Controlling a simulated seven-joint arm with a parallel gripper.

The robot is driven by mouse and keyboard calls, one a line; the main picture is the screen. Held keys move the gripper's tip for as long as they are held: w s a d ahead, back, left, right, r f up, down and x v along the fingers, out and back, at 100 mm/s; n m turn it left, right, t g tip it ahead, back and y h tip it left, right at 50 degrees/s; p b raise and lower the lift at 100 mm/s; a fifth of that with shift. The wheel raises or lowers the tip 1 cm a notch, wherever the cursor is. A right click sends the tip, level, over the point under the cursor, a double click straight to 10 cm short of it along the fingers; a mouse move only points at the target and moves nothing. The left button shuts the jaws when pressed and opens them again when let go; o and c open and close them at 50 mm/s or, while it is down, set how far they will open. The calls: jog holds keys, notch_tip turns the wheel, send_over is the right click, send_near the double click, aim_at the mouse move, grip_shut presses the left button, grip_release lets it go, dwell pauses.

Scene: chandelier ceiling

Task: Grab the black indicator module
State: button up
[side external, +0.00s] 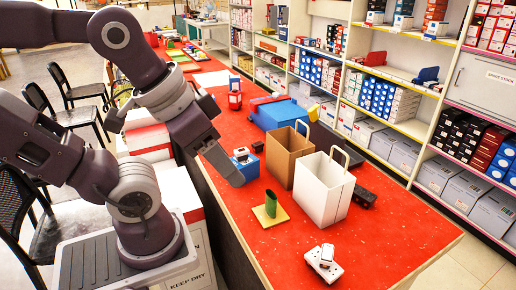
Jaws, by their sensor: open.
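A black block-like module (364,196) lies on the red tabletop, just right of the white paper bag. A smaller dark object (257,147) sits left of the brown bag, behind a small blue box (244,160). I cannot tell from this view which one is the indicator module. My gripper (236,180) is open and points down over the left part of the table, left of the brown bag. It is apart from the black module, with both bags between them. Nothing shows between its fingers, though they are seen mostly edge-on.
A brown paper bag (287,157) and a white paper bag (323,190) stand upright mid-table. A green cup-like piece on a yellow base (270,210) and white blocks (324,262) lie nearer. A blue case (284,114) is behind. The red table's (400,240) front right is clear.

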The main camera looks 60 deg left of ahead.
notch_tip(320, 180, up, 6)
jog(key=w+r, duration=0.1)
jog(key=w+a+r+n, duration=0.1)
jog(key=w+a+r, duration=0.3)
jog(key=w+a, duration=0.3)
jog(key=w+a+r+n, duration=0.1)
jog(key=w+a+r, duration=0.3)
jog(key=w, duration=0.6)
jog(key=g, duration=0.1)
send_over(255, 145)
jog(key=s, duration=0.2)
notch_tip(255, 145, down, 37)
jog(key=shift+m+y, duration=0.3)
jog(key=x, duration=0.5)
jog(key=s+x, duration=0.1)
jog(key=x, duration=0.2)
jog(key=shift+f, duration=0.45)
grip_shut()
